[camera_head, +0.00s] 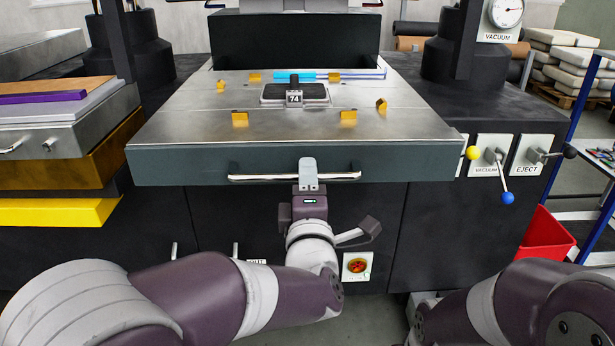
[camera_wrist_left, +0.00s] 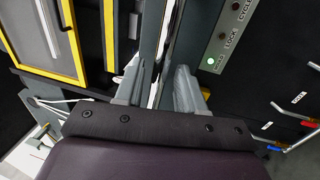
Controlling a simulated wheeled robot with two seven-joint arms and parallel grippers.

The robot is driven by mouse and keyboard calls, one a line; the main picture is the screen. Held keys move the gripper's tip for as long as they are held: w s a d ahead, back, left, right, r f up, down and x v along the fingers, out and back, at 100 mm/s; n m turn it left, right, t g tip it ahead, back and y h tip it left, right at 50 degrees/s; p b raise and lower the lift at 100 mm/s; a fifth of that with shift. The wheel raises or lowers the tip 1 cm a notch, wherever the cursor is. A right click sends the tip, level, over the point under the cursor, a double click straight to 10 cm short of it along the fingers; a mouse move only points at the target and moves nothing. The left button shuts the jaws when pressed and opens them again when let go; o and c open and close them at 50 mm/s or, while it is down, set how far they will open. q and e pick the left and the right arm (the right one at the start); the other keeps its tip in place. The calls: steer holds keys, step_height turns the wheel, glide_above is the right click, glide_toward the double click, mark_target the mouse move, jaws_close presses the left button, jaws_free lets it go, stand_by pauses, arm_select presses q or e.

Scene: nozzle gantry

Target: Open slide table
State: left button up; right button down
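The slide table (camera_head: 190,130) is a flat metal plate with a dark teal front panel (camera_head: 180,168) and a silver bar handle (camera_head: 255,178). My left gripper (camera_head: 309,172) is at the middle of this handle. In the left wrist view its two fingers (camera_wrist_left: 159,88) stand apart on either side of the bright bar, with a gap that looks wider than the bar. The gripper looks open; contact with the bar is unclear. The table's underside is hidden. My right arm shows at the lower right of the head view, but its gripper is out of frame.
A plate marked 74 (camera_head: 294,98) and several yellow blocks (camera_head: 240,119) sit on the table. Stacked drawers (camera_head: 60,212) stand at left. VACUUM (camera_head: 489,155) and EJECT levers (camera_head: 530,155) and a red bin (camera_head: 545,240) are at right. A red button (camera_head: 357,266) sits below the table.

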arm_select(q)
steer(key=s+f, duration=0.2)
steer(key=s, duration=0.9)
steer(key=shift+s+f, duration=0.15)
steer(key=shift+s, duration=0.1)
